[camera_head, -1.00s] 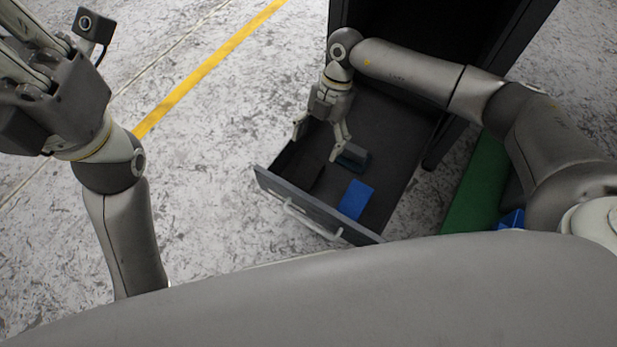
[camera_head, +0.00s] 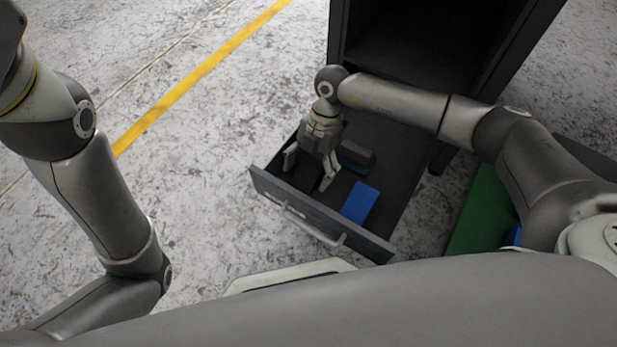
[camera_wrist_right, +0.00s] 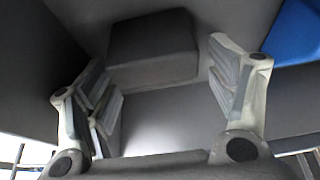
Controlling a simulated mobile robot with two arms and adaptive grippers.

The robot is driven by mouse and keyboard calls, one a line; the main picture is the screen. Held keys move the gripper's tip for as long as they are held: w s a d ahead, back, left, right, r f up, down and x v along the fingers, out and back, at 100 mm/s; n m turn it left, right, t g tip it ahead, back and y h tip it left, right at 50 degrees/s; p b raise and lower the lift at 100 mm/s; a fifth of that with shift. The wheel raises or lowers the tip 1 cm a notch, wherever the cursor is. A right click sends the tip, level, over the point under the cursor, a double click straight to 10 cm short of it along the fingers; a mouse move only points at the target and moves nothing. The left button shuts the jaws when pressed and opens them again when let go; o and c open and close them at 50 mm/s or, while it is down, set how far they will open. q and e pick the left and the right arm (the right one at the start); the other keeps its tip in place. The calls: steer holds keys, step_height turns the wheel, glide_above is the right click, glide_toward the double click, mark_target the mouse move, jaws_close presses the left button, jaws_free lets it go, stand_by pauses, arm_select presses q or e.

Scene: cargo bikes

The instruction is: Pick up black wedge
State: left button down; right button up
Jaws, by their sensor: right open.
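The black wedge (camera_head: 307,177) lies in the front left part of the open drawer and is hard to tell from the dark drawer floor in the head view. My right gripper (camera_head: 309,168) is open, pointing down over it with one finger on either side. In the right wrist view the wedge (camera_wrist_right: 152,48) is a dark block ahead of the open fingers (camera_wrist_right: 160,75); whether they touch it I cannot tell. My left arm shows at the left, but its gripper is outside the view.
A blue block (camera_head: 360,202) and a dark grey-green block (camera_head: 356,156) lie in the drawer to the right of the gripper. The dark cabinet (camera_head: 425,45) stands behind; a green surface (camera_head: 482,212) lies at right.

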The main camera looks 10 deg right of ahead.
steer(key=shift+s+a+f, duration=0.1)
steer(key=shift+f, duration=0.2)
steer(key=shift+r, duration=0.1)
steer(key=c, duration=1.2)
